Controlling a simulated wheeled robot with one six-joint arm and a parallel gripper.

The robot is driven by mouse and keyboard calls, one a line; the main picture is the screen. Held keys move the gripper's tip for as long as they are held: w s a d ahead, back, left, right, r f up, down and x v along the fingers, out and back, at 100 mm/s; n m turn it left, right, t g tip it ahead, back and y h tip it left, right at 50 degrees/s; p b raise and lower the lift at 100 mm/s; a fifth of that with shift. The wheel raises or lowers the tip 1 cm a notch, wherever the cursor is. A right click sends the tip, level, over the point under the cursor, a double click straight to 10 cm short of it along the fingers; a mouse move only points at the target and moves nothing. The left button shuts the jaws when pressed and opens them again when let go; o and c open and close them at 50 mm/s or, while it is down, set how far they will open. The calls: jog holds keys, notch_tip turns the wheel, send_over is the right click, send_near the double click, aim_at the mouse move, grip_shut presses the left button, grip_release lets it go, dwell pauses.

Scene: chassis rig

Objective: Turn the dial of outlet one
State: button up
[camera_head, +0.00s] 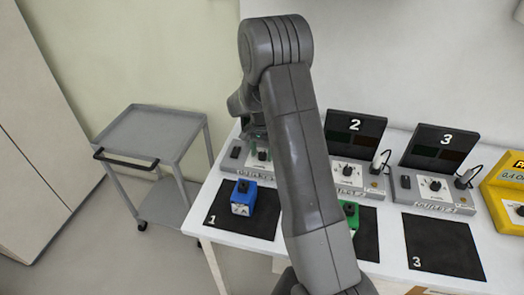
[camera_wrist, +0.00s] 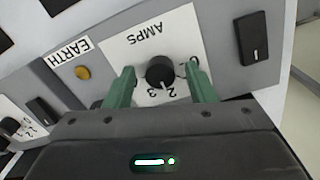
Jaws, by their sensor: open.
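The dial of outlet one (camera_wrist: 160,72) is a round black knob on a white AMPS plate, seen upside down in the wrist view. The numbers 2 and 3 show beside it; another mark is partly covered by a finger. My gripper (camera_wrist: 161,80) is open, its two green fingers on either side of the dial, with a gap visible on both sides. In the head view, outlet one (camera_head: 234,163) is a grey box at the left of the table, largely hidden behind my arm. I cannot tell whether the fingertips reach the dial's depth.
Outlet one also has a black rocker switch (camera_wrist: 254,41) and a yellow EARTH button (camera_wrist: 82,73). Outlet two (camera_head: 352,176) and outlet three (camera_head: 433,190) stand to the right. A blue block (camera_head: 243,198) sits on mat 1 (camera_head: 263,222) in front. A grey cart (camera_head: 150,130) stands left.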

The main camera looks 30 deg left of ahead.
jog(key=shift+f, duration=0.1)
jog(key=c, duration=1)
jog(key=shift+o, duration=0.2)
jog(key=shift+n+b, duration=0.35)
jog(key=shift+n, duration=0.05)
jog(key=n+b, duration=0.1)
jog(key=n, duration=0.2)
jog(key=shift+f+b, duration=0.1)
jog(key=shift+b, duration=0.3)
jog(key=n+b, duration=0.1)
jog(key=n, duration=0.3)
jog(key=shift+b, duration=0.4)
jog(key=n+b, duration=0.1)
jog(key=n, duration=0.3)
jog(key=shift+d+n+b, duration=0.1)
jog(key=shift+n+b, duration=0.3)
jog(key=shift+n, duration=1.6)
